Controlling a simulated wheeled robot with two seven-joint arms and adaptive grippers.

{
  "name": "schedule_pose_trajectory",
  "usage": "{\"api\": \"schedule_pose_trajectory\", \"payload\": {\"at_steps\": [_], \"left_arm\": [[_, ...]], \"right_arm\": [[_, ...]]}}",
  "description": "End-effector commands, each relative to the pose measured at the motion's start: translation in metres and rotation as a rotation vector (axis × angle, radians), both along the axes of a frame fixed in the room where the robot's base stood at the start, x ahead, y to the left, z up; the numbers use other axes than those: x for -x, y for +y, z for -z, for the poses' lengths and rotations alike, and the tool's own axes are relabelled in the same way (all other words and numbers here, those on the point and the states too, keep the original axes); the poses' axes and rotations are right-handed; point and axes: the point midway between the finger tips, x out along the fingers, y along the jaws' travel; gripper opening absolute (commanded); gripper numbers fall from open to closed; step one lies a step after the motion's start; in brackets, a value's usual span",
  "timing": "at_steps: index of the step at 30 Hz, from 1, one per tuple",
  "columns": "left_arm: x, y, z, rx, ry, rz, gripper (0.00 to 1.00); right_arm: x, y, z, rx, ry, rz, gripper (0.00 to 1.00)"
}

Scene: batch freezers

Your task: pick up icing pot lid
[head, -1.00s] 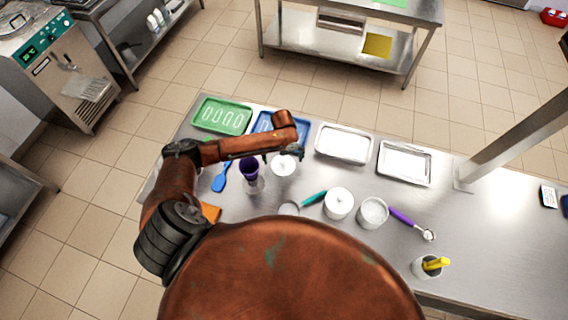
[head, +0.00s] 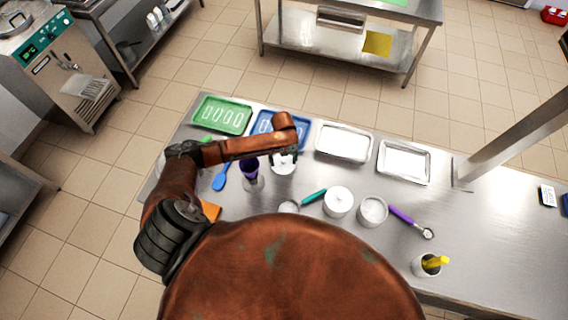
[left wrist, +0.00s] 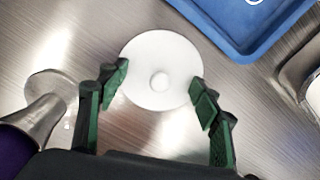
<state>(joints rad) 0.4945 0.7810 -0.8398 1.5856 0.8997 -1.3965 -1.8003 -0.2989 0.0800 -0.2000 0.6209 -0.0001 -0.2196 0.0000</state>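A white round lid with a small knob (left wrist: 160,62) lies below my left gripper in the left wrist view. In the head view the lid (head: 283,168) is on the steel table, partly covered by the gripper. My left gripper (left wrist: 160,84) is open, with one green-padded finger on each side of the lid's near part. The same gripper (head: 284,157) shows over the lid in the head view. I cannot tell whether the fingers touch its rim. My right gripper is not in view.
A blue tray (left wrist: 245,25) lies behind the lid. A white pot (head: 338,203), a white tub (head: 373,211) and a teal-handled tool (head: 313,197) are to the right. Two steel trays lie behind.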

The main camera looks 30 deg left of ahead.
Motion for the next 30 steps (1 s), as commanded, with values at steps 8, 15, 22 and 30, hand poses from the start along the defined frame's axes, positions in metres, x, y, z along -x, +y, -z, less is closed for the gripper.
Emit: {"api": "schedule_pose_trajectory", "payload": {"at_steps": [8, 15, 22, 30], "left_arm": [[0.0, 0.0001, -0.0001, 0.0, 0.0, 0.0, 0.38], [0.0003, 0.0001, 0.0003, -0.001, 0.001, 0.0, 0.21], [0.0006, 0.0001, 0.0005, 0.0, 0.001, 0.0, 0.06], [0.0005, 0.0, 0.0004, 0.0, 0.001, 0.0, 0.05]], "right_arm": [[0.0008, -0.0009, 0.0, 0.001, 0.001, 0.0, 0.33], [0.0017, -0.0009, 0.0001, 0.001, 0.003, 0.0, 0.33], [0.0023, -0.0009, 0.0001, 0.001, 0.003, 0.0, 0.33], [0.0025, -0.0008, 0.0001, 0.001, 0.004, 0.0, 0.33]]}}
